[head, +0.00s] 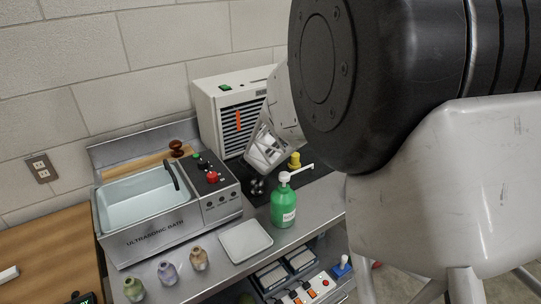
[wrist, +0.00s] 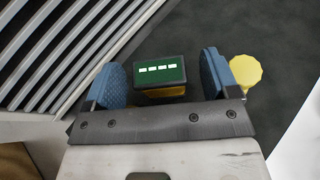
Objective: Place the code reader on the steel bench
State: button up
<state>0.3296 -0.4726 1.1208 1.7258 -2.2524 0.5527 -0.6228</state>
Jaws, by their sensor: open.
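My gripper (head: 257,185) is over the dark mat near the back of the steel bench (head: 218,226). In the wrist view, my gripper (wrist: 162,66) is open, with a blue-padded finger on each side. A small device with a dark green screen, white marks and a yellow lower part (wrist: 160,72) appears between the fingers, with a gap on both sides; it may be the code reader. In the head view my gripper and arm hide this spot. Another dark device with green lettering (head: 82,298) is cut off at the lower left, on the wooden table.
A white louvred unit (head: 207,98) stands beside my gripper. A yellow knob (head: 294,160) is to its right. The ultrasonic bath (head: 150,226), green pump bottle (head: 284,207), white dish (head: 246,241) and three small vials (head: 199,259) occupy the bench.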

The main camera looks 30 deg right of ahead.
jog(key=shift+w+d+f, duration=0.15)
jog(key=shift+w+d, duration=0.1)
dwell(0.4)
jog(key=c, duration=1.2)
jog(key=shift+o, duration=0.2)
jog(key=shift+r, duration=5)
